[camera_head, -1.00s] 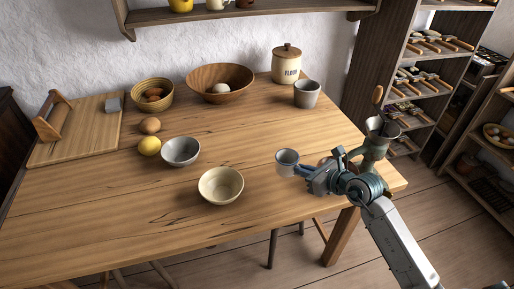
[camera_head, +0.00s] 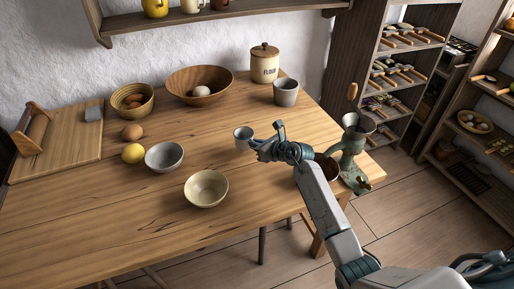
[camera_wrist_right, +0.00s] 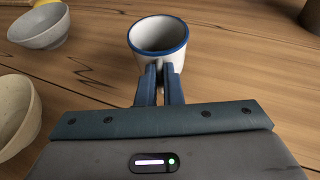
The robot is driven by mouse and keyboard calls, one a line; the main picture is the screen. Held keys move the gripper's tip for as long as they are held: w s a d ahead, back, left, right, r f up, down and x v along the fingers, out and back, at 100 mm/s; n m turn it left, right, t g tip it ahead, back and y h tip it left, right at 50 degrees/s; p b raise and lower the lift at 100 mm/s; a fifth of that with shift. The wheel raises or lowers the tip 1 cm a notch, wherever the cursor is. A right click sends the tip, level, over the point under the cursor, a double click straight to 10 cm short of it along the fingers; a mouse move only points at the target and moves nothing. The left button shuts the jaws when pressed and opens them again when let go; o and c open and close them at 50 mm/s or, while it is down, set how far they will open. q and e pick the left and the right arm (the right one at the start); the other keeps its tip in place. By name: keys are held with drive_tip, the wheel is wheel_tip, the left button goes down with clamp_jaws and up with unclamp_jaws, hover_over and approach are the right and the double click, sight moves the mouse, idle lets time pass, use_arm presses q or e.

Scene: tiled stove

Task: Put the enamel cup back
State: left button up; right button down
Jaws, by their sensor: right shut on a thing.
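The enamel cup (camera_head: 243,138) is white with a blue rim and upright. It is over the middle-right of the table (camera_head: 110,222); whether its base touches the wood I cannot tell. My right gripper (camera_head: 257,146) reaches it from the right and is shut on it. In the right wrist view the cup (camera_wrist_right: 160,48) is at the tips of the two fingers (camera_wrist_right: 160,82), which pinch its near side; its inside looks empty. My left gripper is out of view. The wall shelf (camera_head: 125,27) holds a yellow mug (camera_head: 155,7), a pale mug (camera_head: 192,5) and a brown one.
A cream bowl (camera_head: 206,189) and a grey bowl (camera_head: 164,157) stand left of the cup. A grey beaker (camera_head: 286,92), flour canister (camera_head: 264,66) and wooden bowl (camera_head: 222,80) stand behind. A grinder (camera_head: 352,150) is by the right edge. The wood behind the cup is clear.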

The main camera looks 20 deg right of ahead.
drive_tip(key=shift+f, duration=1.15)
drive_tip(key=shift+f, duration=0.15)
drive_tip(key=c, duration=1.6)
unclamp_jaws()
drive_tip(key=shift+s, duration=0.1)
drive_tip(key=shift+d+r, duration=0.1)
drive_tip(key=shift+r, duration=0.1)
drive_tip(key=v, duration=1.2)
drive_tip(key=shift+b, duration=0.4)
